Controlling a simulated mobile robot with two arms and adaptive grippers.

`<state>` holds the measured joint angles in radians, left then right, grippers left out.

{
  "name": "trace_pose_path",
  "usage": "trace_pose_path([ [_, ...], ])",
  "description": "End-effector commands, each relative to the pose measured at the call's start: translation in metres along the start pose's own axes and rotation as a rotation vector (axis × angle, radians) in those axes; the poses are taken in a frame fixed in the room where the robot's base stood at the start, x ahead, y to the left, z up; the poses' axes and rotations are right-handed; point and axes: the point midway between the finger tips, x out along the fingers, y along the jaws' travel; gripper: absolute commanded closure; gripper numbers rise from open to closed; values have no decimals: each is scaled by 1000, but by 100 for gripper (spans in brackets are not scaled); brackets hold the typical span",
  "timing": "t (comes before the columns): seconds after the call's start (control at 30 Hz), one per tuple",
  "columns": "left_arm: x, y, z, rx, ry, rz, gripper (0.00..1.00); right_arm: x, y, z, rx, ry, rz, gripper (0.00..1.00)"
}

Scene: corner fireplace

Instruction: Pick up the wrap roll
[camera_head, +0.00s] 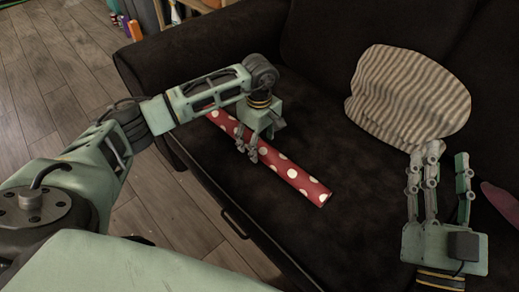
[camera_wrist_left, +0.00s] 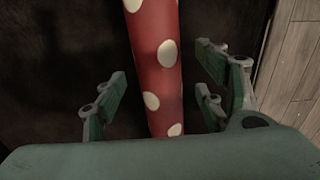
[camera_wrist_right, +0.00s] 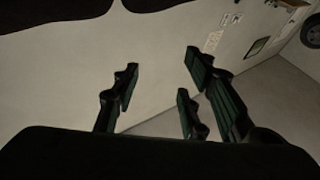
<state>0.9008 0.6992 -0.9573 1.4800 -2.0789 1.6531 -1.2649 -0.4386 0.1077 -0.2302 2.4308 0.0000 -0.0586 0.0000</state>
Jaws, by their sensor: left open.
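The wrap roll (camera_head: 294,173) is a long red tube with white dots. It lies on the seat of the dark sofa, slanting from upper left to lower right in the head view. My left gripper (camera_head: 247,150) is over its middle, pointing down, and hides part of it. In the left wrist view the roll (camera_wrist_left: 155,65) runs between the open fingers of the left gripper (camera_wrist_left: 160,100), with a gap on both sides. My right gripper (camera_head: 440,165) is raised at the right of the head view, fingers up, apart and empty. It also shows in the right wrist view (camera_wrist_right: 160,95).
The dark sofa (camera_head: 240,195) has a back and a left armrest. A striped cushion (camera_head: 410,95) leans on its back, and a reddish thing (camera_head: 502,203) lies at the right edge. Wooden floor (camera_head: 60,75) is at the left. Seat room right of the roll is free.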

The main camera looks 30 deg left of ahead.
Motion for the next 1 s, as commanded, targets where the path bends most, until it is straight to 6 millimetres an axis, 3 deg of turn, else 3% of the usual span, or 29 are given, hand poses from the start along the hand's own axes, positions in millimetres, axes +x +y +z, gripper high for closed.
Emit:
trace_pose_path([
  [0.2, 20, 1, 0, -1, -1, 2, 35, -2, -4, -28, 6, 147, -7, 60],
  [0.5, 21, 1, 0, -1, -1, 2, 36, -2, -4, -33, 7, 166, -8, 60],
  [1.0, 21, 1, 0, 0, -1, 2, 80, -2, -4, -32, 7, 163, -8, 60],
])
